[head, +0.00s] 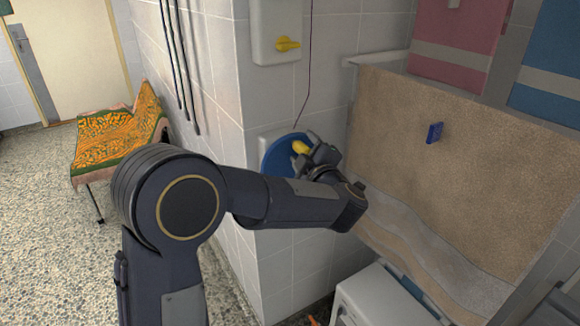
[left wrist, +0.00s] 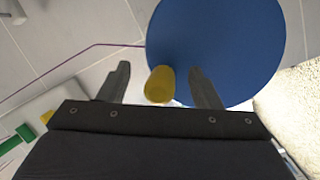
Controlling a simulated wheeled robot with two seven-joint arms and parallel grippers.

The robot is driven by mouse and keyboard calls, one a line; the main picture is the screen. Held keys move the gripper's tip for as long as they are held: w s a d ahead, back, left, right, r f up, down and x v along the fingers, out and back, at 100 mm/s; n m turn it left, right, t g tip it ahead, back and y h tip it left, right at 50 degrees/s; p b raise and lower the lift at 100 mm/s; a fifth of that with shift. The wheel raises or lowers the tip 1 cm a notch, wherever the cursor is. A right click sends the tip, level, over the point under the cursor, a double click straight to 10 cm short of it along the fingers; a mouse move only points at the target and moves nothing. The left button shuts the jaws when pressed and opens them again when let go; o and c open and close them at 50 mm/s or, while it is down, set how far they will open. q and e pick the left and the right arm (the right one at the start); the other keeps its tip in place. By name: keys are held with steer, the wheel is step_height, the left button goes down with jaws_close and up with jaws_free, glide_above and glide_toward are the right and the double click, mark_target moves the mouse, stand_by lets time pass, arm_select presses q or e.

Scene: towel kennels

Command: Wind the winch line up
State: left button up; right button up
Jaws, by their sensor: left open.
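The winch is a round blue disc (head: 273,158) on the tiled wall, with a yellow knob (head: 300,147) near its rim. A thin dark purple line (head: 309,70) runs up from it. My left gripper (head: 314,156) is at the disc's right side, by the knob. In the left wrist view the disc (left wrist: 215,45) fills the upper middle. The open fingers of my left gripper (left wrist: 162,84) stand on either side of the knob (left wrist: 160,82), with gaps showing on both sides. The purple line (left wrist: 75,62) leads off left. My right gripper is not in view.
A pale wall box with a yellow handle (head: 288,44) is above the winch. A brown towel (head: 400,150) with a blue clip (head: 434,132) hangs close on the right. A white appliance (head: 375,298) stands below. A draped bench (head: 112,140) is at the left; pebbled floor is clear before it.

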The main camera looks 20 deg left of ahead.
arm_select(q)
steer(key=w+d+v, duration=0.1)
steer(key=v, duration=0.6)
steer(key=shift+d, duration=0.4)
steer(key=shift+s, duration=0.15)
